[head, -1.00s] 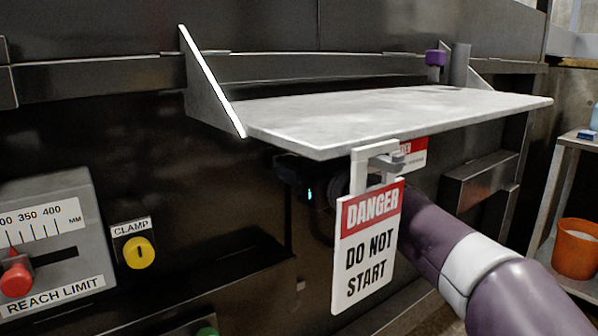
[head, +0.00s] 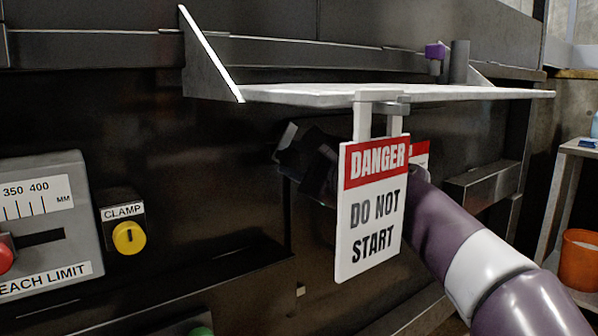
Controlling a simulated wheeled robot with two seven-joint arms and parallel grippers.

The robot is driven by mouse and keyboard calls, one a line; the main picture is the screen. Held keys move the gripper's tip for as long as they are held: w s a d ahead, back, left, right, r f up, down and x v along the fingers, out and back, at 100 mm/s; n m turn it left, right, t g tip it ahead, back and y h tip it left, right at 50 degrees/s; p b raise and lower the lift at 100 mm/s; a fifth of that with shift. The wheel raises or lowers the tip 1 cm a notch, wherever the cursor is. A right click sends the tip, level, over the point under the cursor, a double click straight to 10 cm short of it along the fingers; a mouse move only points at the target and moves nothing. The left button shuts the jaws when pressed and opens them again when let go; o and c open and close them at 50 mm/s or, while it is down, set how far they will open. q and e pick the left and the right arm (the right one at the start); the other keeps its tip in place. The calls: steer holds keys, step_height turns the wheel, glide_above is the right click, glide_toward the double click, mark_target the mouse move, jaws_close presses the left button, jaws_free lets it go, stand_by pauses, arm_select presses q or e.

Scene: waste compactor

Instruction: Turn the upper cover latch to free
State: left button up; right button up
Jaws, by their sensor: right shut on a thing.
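My right gripper (head: 292,150) is under the grey shelf (head: 300,95), close against the dark machine front, left of and partly behind the hanging danger sign (head: 372,228). It is tilted and shut on the upper cover latch. The latch itself cannot be made out, as the dark gripper body and the dark panel hide it. My purple and white right arm comes in from the lower right and passes behind the sign. My left gripper is not in view.
The sign hangs from a bracket (head: 378,98) at the shelf's front edge, close to my arm. A purple block (head: 435,51) and a grey post (head: 459,62) stand at the shelf's back. A yellow clamp knob (head: 129,238) and the reach limit gauge (head: 42,225) are on the left.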

steer(key=n+b, duration=0.1)
steer(key=n, duration=0.2)
steer(key=shift+f+b, duration=0.15)
steer(key=shift+b, duration=0.2)
steer(key=shift+n+b, duration=0.6)
steer(key=shift+n, duration=1.1)
steer(key=o, duration=1)
steer(key=shift+o, duration=0.2)
steer(key=shift+s+d, duration=0.1)
steer(key=v, duration=1.2)
steer(key=shift+s+b, duration=0.2)
steer(key=shift+b, duration=0.2)
